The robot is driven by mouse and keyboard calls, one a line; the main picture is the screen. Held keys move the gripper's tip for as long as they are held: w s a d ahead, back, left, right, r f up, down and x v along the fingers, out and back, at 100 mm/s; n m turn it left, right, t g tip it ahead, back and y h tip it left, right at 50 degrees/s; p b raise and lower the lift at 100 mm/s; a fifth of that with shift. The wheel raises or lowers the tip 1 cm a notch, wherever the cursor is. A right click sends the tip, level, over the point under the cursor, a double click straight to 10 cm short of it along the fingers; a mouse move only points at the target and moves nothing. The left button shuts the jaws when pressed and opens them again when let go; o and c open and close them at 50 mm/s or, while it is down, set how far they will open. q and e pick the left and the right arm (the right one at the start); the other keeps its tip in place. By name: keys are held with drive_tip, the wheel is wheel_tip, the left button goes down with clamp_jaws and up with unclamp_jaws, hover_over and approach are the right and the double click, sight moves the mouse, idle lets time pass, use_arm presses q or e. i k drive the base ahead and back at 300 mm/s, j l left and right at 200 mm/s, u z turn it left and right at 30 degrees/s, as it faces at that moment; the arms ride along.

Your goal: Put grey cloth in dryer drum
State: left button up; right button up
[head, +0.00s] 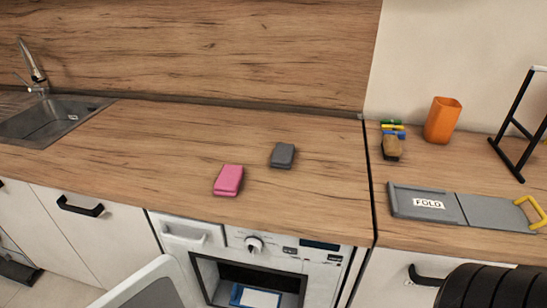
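The grey cloth (283,155) is a small folded block lying flat on the wooden worktop, behind and to the right of a folded pink cloth (228,180). The dryer (202,235) is built in under the worktop below the cloths. Its white door (150,285) stands open, swung out to the left. The dark square drum opening (245,276) faces forward, and a blue-edged item with a pale top (256,297) shows inside it, cut off by the frame's bottom edge. Neither of my grippers is in view.
A sink with tap (45,120) is at the left. At the right are an orange cup (442,120), a brown item with coloured pieces (391,146), a grey board marked FOLD (425,204) and a black frame (515,145). Worktop around the cloths is clear.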

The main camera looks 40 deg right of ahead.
sight(258, 270)
drive_tip(key=j+z, duration=0.1)
drive_tip(key=z, duration=0.25)
drive_tip(key=j+z, duration=0.15)
drive_tip(key=z, duration=0.2)
drive_tip(key=j+z, duration=0.1)
drive_tip(key=z, duration=0.25)
